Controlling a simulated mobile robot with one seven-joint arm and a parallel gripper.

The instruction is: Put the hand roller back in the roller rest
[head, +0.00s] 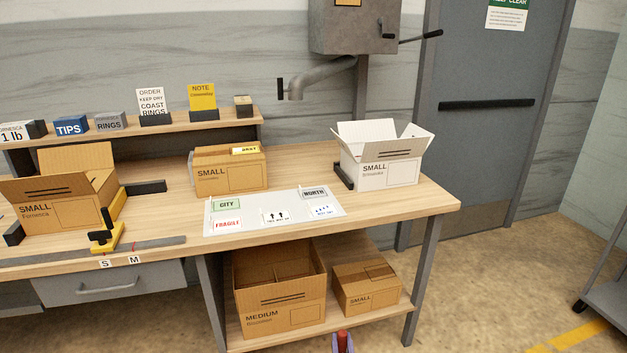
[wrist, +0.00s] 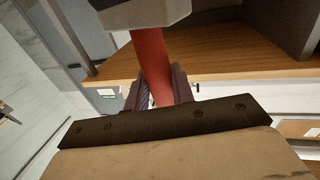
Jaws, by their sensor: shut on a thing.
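The hand roller shows as a red handle (wrist: 149,58) in the wrist view, with a pale grey block-like part (wrist: 140,10) at its upper end, cut off by the top edge. My gripper (wrist: 160,88) is shut on the red handle, one finger on each side. In the head view the red end of the roller (head: 343,336) and my gripper (head: 343,346) just show at the bottom edge, in front of the bench's lower shelf. I cannot make out the roller rest in either view.
The workbench (head: 410,203) carries an open white box (head: 385,176), a closed small box (head: 228,175), an open brown box (head: 60,205) and a label sheet (head: 240,222). Boxes, including a medium one (head: 280,300), stand on the lower shelf.

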